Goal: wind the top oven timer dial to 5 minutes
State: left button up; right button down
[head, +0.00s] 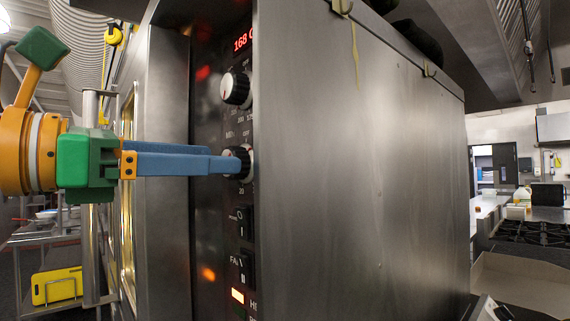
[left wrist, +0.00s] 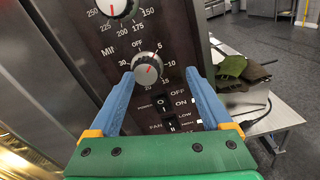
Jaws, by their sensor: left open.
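The timer dial (left wrist: 148,68) is a round silver-faced knob on the dark oven panel, with OFF, 5, 10, 15, 20 and 30 printed around it. A small red mark on its face slants to the upper right; I cannot tell exactly which number it meets. My left gripper (left wrist: 158,77) is open, its blue fingers on either side of the dial. I cannot tell whether they touch it. In the head view the left gripper (head: 238,165) reaches in from the left at the dial (head: 246,153), partly hiding it. My right gripper is out of view.
A temperature knob (head: 236,88) sits above the timer, under a red display (head: 243,41). Rocker switches (left wrist: 168,124) are below it. The oven's steel side wall (head: 355,160) stands right of the panel. A table with dark green cloths (left wrist: 240,70) is beyond.

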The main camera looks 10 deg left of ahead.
pick_arm(q)
jog(key=w, duration=0.2)
jog(key=w+d+p, duration=0.1)
jog(key=w, duration=0.1)
jog(key=shift+w, duration=0.3)
jog(key=c, duration=0.3)
jog(key=shift+w+a+f, duration=0.1)
jog(key=c, duration=0.7)
jog(key=shift+p, duration=0.3)
jog(key=shift+c, duration=0.6)
jog(key=shift+m, duration=0.3)
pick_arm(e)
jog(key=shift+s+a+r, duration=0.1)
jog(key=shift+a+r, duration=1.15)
